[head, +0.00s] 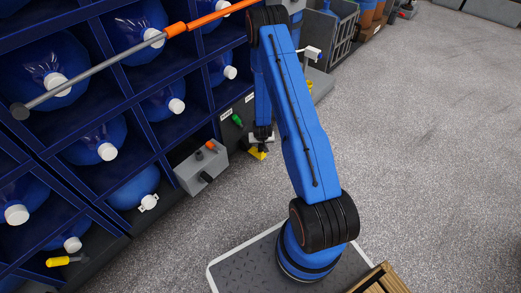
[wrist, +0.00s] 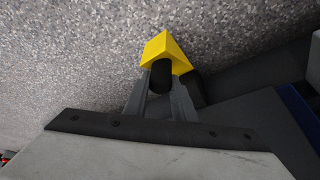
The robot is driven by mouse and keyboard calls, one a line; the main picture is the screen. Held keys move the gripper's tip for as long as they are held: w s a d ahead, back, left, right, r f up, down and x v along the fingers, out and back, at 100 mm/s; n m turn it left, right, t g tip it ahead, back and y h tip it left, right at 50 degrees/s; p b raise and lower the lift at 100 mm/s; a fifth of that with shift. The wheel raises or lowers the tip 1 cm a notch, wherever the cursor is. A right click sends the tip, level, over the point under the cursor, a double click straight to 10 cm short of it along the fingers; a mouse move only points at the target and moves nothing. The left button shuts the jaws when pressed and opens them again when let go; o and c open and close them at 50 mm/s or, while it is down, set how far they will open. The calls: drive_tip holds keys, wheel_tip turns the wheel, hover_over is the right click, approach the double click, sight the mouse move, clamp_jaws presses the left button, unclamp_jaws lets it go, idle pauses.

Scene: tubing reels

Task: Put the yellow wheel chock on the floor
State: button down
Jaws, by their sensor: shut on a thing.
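The yellow wheel chock (wrist: 163,47) is a small wedge held at the fingertips of my gripper (wrist: 174,80) in the wrist view. One dark finger pad covers part of its near face. Speckled grey floor shows behind and around it. In the head view the chock (head: 257,154) is a small yellow patch under my gripper (head: 260,147), low beside the front of the blue rack. I cannot tell whether its underside touches the floor.
The blue rack (head: 132,132) with blue bottles stands at the left. A grey box (head: 201,168) with knobs juts out from its base, left of my gripper. A yellow-handled tool (head: 66,261) lies lower left. The grey floor (head: 430,130) at right is clear.

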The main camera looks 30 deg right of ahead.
drive_tip(key=shift+f, duration=1.75)
drive_tip(key=shift+f, duration=0.1)
drive_tip(key=c, duration=1.5)
unclamp_jaws()
drive_tip(key=shift+o, duration=0.2)
